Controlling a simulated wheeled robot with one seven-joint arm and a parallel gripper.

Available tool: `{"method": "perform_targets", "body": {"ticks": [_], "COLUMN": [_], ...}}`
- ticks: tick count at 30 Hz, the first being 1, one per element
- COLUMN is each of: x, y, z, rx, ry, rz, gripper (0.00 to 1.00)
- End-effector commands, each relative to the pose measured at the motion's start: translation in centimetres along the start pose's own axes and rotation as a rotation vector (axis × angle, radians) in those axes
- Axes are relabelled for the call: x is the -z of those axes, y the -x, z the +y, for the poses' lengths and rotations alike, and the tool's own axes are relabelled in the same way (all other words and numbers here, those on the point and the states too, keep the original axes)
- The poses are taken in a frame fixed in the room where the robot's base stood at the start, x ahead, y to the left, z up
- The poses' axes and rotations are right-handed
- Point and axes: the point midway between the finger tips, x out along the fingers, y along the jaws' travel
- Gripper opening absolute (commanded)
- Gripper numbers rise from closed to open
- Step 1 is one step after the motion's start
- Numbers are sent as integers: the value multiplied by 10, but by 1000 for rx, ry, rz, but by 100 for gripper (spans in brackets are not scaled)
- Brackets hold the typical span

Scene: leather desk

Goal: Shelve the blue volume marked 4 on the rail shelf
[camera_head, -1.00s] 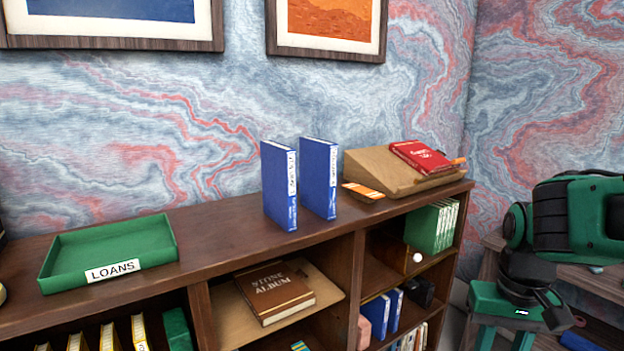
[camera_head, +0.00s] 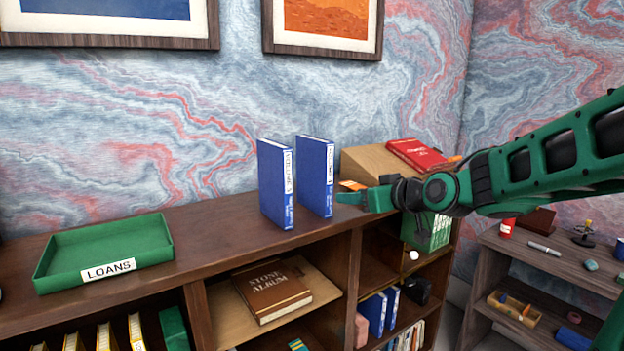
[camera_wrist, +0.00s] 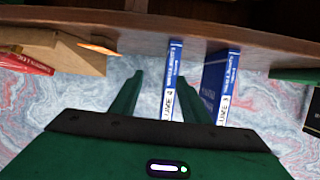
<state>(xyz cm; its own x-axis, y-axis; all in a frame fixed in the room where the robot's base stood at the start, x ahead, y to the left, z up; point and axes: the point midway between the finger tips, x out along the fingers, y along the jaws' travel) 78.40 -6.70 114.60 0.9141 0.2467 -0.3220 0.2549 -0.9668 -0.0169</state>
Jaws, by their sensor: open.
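The blue volume marked 4 (camera_head: 315,176) stands upright on the bookcase top, the right one of two blue books. Its spine (camera_wrist: 174,75) reads "VOLUME 4" in the wrist view. My gripper (camera_head: 350,196) is open and empty, just right of this volume in the head view. In the wrist view, the spine appears between the two fingers (camera_wrist: 160,76), closer to the right finger; whether they reach around it I cannot tell. The blue volume marked 3 (camera_wrist: 219,82) stands beside it with a gap, at left in the head view (camera_head: 275,184). I cannot identify the rail shelf with certainty.
Two blue books (camera_head: 378,312) stand in a lower compartment. A green LOANS tray (camera_head: 157,233) lies at left on the top. A wooden slope (camera_head: 362,165) with a red book (camera_head: 416,153) and an orange card (camera_head: 352,185) stand behind my gripper. The top between tray and books is clear.

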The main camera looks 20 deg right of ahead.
Motion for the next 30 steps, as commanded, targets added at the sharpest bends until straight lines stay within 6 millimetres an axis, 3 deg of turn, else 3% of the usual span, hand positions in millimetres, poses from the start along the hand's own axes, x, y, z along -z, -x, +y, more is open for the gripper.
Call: {"method": "perform_targets", "body": {"ticks": [3,9,21,30], "x": [45,82,102,109], "y": [-14,-17,-62,-83], "z": [-13,-20,-24,-27], "rx": [36,53,55,55], "ry": [20,27,27,27], "rz": [167,308,327,326], "gripper": [42,42,42,42]}}
